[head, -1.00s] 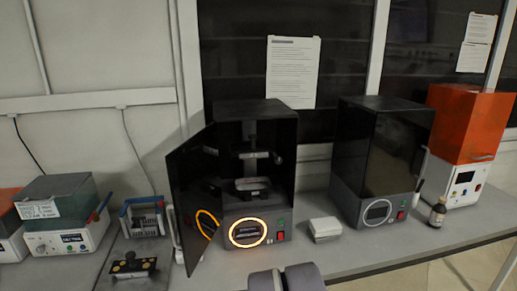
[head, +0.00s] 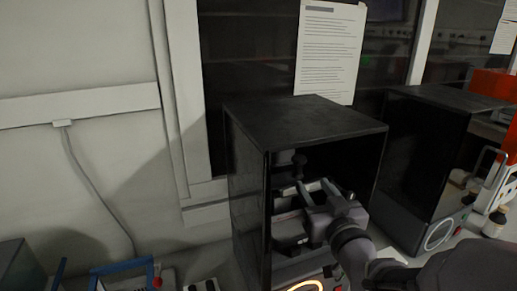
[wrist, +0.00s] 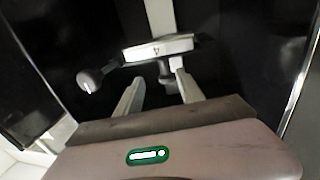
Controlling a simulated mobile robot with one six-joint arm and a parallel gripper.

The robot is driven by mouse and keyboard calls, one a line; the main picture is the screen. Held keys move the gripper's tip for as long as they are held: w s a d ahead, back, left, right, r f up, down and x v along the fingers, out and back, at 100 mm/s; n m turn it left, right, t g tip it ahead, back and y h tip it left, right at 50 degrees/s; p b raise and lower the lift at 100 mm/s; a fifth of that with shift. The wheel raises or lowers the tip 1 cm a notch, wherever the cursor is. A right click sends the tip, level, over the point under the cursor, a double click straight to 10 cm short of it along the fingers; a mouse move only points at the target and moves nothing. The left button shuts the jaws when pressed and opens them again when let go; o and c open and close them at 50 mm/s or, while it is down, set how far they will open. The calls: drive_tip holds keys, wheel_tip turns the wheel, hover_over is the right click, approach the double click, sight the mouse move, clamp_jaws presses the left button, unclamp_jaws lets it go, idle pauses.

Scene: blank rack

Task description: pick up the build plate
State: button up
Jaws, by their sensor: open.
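The build plate (wrist: 158,48) is a pale block marked "4" inside the open dark printer (head: 310,115). In the wrist view a dark round knob (wrist: 90,80) is at its left. My gripper (wrist: 157,88) is open, with its two pale fingers apart and pointing towards the plate. The fingertips appear just below the plate in the picture, with nothing between them but part of a dark stem. In the head view my gripper (head: 314,186) reaches into the printer. My wrist and the shade hide much of the inside, so the plate is hard to make out there.
The printer's walls and top leave little room around my gripper. A second dark printer (head: 430,150) stands to the right, with a small bottle (head: 494,222) beyond it. A blue-edged rack (head: 125,270) is at the lower left.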

sight(304, 181)
drive_tip(key=w, duration=0.4)
drive_tip(key=w+a, duration=0.1)
drive_tip(key=w, duration=0.1)
drive_tip(key=shift+f, duration=0.1)
drive_tip(key=w, duration=0.3)
drive_tip(key=w+a, duration=0.1)
drive_tip(key=w, duration=0.2)
drive_tip(key=shift+a, duration=0.2)
drive_tip(key=shift+s, duration=0.15)
clamp_jaws()
idle(0.5)
